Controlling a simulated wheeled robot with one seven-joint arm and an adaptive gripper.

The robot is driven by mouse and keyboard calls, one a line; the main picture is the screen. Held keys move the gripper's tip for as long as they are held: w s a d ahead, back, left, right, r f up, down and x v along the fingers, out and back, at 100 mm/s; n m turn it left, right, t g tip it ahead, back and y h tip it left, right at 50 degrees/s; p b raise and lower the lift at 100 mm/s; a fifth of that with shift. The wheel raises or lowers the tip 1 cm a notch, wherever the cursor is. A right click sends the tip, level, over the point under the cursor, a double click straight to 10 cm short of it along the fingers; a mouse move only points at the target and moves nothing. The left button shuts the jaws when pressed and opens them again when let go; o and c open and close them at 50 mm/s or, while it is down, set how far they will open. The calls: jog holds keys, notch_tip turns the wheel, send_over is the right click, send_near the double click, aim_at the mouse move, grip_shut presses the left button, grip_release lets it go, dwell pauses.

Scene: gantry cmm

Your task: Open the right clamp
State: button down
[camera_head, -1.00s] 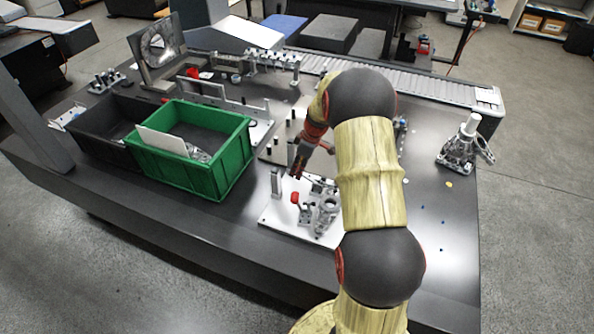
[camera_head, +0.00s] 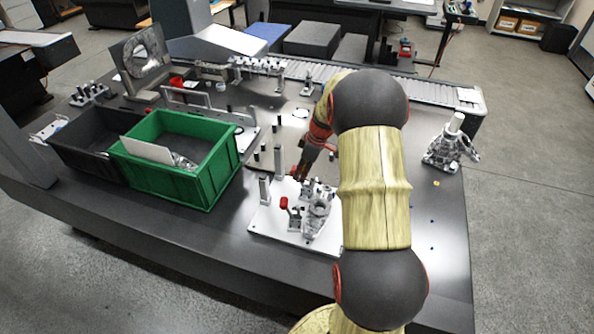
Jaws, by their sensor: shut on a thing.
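The white fixture plate (camera_head: 268,226) lies on the dark table and carries a grey metal part (camera_head: 317,213) and small clamps. One clamp has a red handle (camera_head: 284,203) that stands up at the left of the part. My gripper (camera_head: 299,175) reaches down behind the part, at the far side of the plate. It is shut, with a small red piece at its fingertips that looks like the other clamp's handle. The fingers and my arm hide much of that clamp, so its angle cannot be told. My arm also covers the plate's right side.
A green bin (camera_head: 163,182) and a dark bin (camera_head: 75,135) stand to the left. Metal posts (camera_head: 264,189) rise close left of my gripper. A grey fixture (camera_head: 450,146) stands at the right. A roller conveyor (camera_head: 430,92) runs behind. The table's front left is clear.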

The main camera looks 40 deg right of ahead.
jog(key=shift+s+d, duration=0.3)
jog(key=shift+d, duration=0.1)
jog(key=c, duration=2.4)
grip_release()
jog(key=shift+w+d, duration=0.2)
jog(key=shift+d, duration=0.1)
jog(key=o, duration=0.7)
jog(key=shift+w, duration=0.15)
jog(key=shift+c, duration=0.2)
jog(key=o, duration=0.4)
jog(key=shift+a, duration=0.1)
jog(key=v, duration=1.2)
jog(key=shift+a, duration=0.15)
